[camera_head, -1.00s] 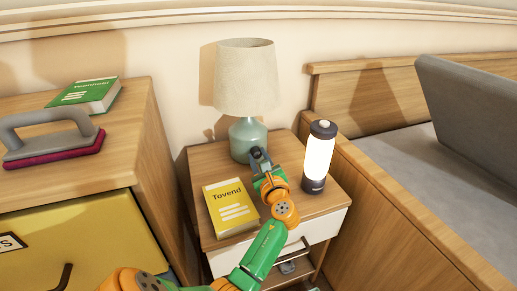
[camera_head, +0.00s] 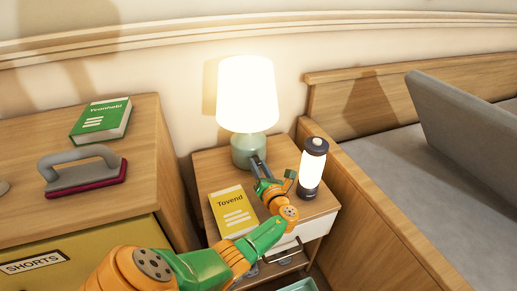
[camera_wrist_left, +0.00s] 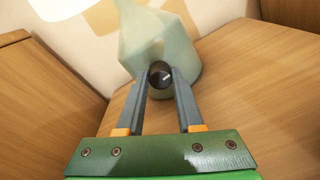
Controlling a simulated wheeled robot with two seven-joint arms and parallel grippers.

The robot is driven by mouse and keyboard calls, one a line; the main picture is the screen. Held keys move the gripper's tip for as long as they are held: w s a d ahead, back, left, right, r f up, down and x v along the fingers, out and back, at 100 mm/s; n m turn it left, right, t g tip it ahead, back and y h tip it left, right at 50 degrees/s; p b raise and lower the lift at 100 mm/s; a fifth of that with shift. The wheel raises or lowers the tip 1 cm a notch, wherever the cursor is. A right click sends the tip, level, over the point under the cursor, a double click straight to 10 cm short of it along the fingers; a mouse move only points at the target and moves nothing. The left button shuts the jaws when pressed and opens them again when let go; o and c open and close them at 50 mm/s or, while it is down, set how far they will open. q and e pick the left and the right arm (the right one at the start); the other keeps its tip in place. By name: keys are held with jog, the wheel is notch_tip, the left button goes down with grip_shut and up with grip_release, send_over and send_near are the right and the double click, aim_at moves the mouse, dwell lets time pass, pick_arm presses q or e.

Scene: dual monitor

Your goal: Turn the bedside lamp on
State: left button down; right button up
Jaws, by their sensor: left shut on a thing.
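The bedside lamp has a green-grey base (camera_head: 248,150) and a brightly glowing shade (camera_head: 246,95). It stands upright at the back of the nightstand (camera_head: 290,155). In the left wrist view the lamp base (camera_wrist_left: 185,35) carries a small round dark knob (camera_wrist_left: 160,75) facing me. My left gripper (camera_head: 257,160) reaches to the front of the base. In the left wrist view its fingertips (camera_wrist_left: 160,78) are closed on the knob, one on each side. My right gripper is not in view.
A yellow book (camera_head: 233,211) lies on the nightstand left of my arm. A lit dark-capped lantern (camera_head: 312,168) stands to the right. A dresser with a green book (camera_head: 101,119) and a grey iron-like tool (camera_head: 82,170) is at left; a bed (camera_head: 430,190) is at right.

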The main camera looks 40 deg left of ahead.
pick_arm(q)
jog(key=shift+m, duration=0.5)
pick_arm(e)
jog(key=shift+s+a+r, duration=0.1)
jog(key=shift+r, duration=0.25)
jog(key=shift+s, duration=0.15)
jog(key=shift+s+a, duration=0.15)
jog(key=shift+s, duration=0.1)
pick_arm(q)
jog(key=c, duration=0.5)
grip_release()
jog(key=shift+c, duration=0.2)
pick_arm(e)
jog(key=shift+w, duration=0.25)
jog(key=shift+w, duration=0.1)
